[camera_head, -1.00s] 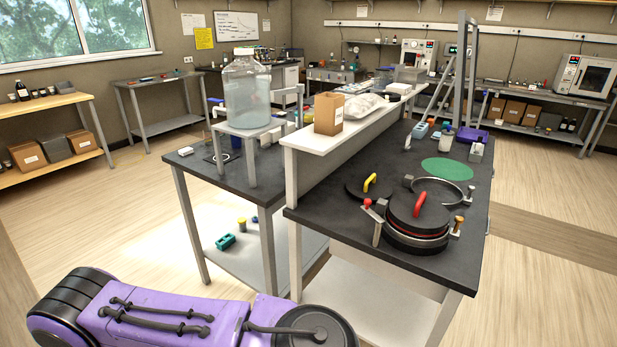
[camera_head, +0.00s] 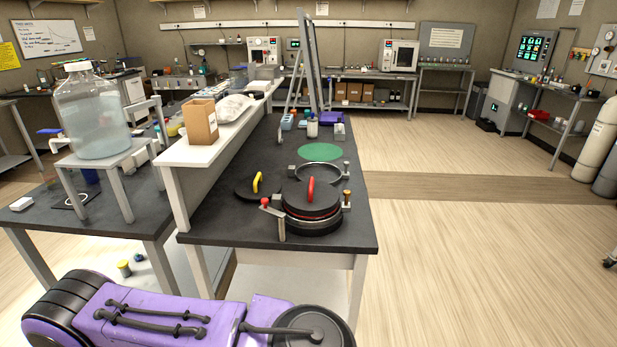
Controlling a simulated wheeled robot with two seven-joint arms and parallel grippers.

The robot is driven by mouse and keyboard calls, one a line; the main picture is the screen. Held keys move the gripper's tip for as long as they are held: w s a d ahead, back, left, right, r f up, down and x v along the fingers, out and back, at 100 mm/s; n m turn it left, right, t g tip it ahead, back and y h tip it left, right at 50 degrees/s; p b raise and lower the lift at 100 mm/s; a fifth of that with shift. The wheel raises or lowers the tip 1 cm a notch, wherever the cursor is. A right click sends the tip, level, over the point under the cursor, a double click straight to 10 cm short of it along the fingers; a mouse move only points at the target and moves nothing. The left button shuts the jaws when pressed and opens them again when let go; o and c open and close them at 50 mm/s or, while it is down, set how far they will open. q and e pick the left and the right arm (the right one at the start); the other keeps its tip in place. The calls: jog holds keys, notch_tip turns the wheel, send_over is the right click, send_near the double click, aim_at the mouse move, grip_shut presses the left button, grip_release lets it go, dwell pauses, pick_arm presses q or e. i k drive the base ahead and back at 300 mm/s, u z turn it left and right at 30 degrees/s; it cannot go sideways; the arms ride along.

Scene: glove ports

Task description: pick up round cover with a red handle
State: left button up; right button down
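The round black cover with a red handle (camera_head: 311,201) lies on a round metal port near the front of the dark bench. Its red handle (camera_head: 311,189) stands up from the middle. A second black cover with a yellow handle (camera_head: 257,188) lies flat on the bench to its left. An open metal ring (camera_head: 322,173) sits just behind the red-handled cover. My purple arm crosses the bottom left of the view, well in front of the bench. Neither gripper shows.
The dark bench (camera_head: 225,226) has a green disc (camera_head: 320,152) further back. A white raised shelf (camera_head: 196,152) runs along its left side, bearing a cardboard box (camera_head: 201,122). A large clear jug (camera_head: 93,112) stands further left. The floor (camera_head: 470,240) to the right is clear.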

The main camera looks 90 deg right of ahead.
aim_at(311, 195)
jog(key=z, duration=2.75)
